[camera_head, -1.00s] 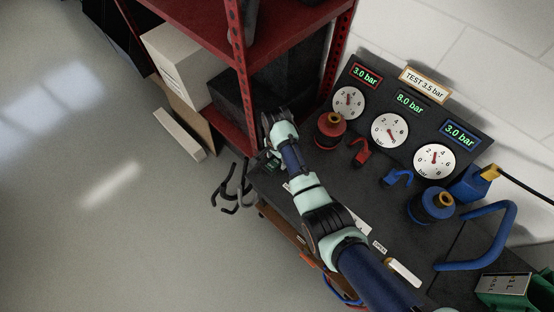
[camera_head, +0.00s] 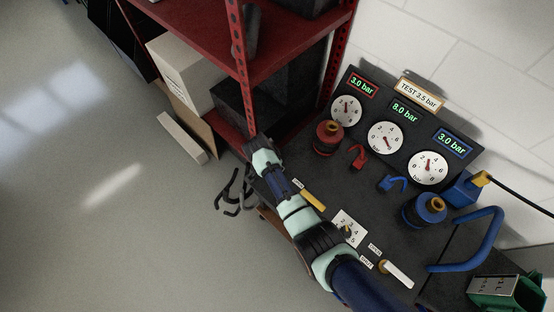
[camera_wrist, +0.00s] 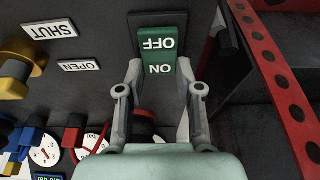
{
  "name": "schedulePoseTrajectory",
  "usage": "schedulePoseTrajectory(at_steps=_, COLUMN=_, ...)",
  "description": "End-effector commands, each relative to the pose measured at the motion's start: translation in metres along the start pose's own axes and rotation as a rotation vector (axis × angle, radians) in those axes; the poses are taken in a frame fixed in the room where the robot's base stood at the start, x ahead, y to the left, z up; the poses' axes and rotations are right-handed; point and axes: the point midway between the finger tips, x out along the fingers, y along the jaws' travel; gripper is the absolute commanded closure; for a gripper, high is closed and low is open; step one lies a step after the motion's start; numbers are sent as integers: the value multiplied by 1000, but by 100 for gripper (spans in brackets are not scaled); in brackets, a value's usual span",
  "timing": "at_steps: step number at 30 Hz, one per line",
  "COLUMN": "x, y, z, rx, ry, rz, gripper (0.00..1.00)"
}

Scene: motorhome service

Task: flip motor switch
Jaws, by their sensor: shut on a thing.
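The green motor switch (camera_wrist: 160,50) shows in the wrist view on a dark plate (camera_wrist: 157,18), with its white OFF and ON lettering upside down. My gripper (camera_wrist: 160,72) has one finger on each side of the switch's lower part, the ON end, and is shut on it. In the head view my gripper (camera_head: 258,146) is at the left end of the dark bench, beside the red rack's post. There it hides the switch. I cannot tell clearly which way the rocker is tipped.
The red rack (camera_head: 238,75) stands close to my gripper. On the bench are a yellow handle (camera_head: 313,200), a dial plate (camera_head: 349,229), red and blue fittings and a gauge panel (camera_head: 385,137). Black hooks (camera_head: 228,195) hang off the bench's left edge.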

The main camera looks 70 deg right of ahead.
Motion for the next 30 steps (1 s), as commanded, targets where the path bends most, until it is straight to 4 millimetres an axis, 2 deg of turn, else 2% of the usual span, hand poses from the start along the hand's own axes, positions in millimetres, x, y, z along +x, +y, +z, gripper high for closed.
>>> schedulePoseTrajectory(at_steps=11, x=-2, y=-1, z=0, rx=1, ry=49, rz=-3, gripper=100)
schedulePoseTrajectory(at_steps=12, x=-2, y=-1, z=0, rx=1, ry=49, rz=-3, gripper=58)
schedulePoseTrajectory(at_steps=15, x=-2, y=-1, z=0, rx=1, ry=49, rz=-3, gripper=42)
schedulePoseTrajectory(at_steps=25, x=-4, y=-1, z=0, rx=1, ry=48, rz=-4, gripper=40)
schedulePoseTrajectory(at_steps=28, x=-15, y=-2, z=1, rx=2, ry=49, rz=-6, gripper=40)
schedulePoseTrajectory(at_steps=30, x=-30, y=-2, z=2, rx=1, ry=48, rz=-7, gripper=40)
